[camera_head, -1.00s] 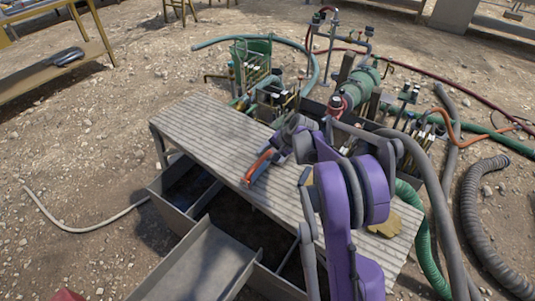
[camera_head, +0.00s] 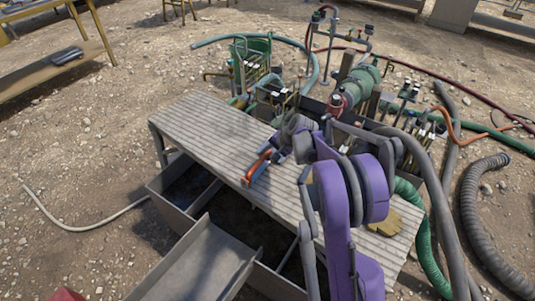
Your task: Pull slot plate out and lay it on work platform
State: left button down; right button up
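The work platform (camera_head: 205,130) is a long grey slatted bench running from upper left to lower right. In front of and below it is an open mud tank (camera_head: 172,213) with compartments and dark contents. Thin upright plates divide it, one at the left (camera_head: 204,199) and one at the right (camera_head: 287,254); I cannot tell which is the slot plate. My purple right arm crosses the platform's right half. My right gripper (camera_head: 262,165) is at the platform's front edge, by a red-orange bar (camera_head: 256,163). Its fingers are too small to read. My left gripper is not in view.
A wide grey sloping panel (camera_head: 195,265) stands in front of the tank. Green pipework with valves (camera_head: 360,85) and hoses (camera_head: 480,225) crowd behind and to the right. A yellow-brown glove-like item (camera_head: 388,227) lies at the platform's right end. The platform's left half is clear.

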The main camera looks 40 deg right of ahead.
jog(key=o, duration=0.5)
jog(key=shift+c, duration=0.2)
jog(key=shift+o, duration=0.4)
pick_arm(q)
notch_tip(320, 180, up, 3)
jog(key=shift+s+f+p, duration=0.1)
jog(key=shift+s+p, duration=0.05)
jog(key=shift+p, duration=1.05)
pick_arm(e)
jog(key=v, duration=1.1)
jog(key=shift+a, duration=0.15)
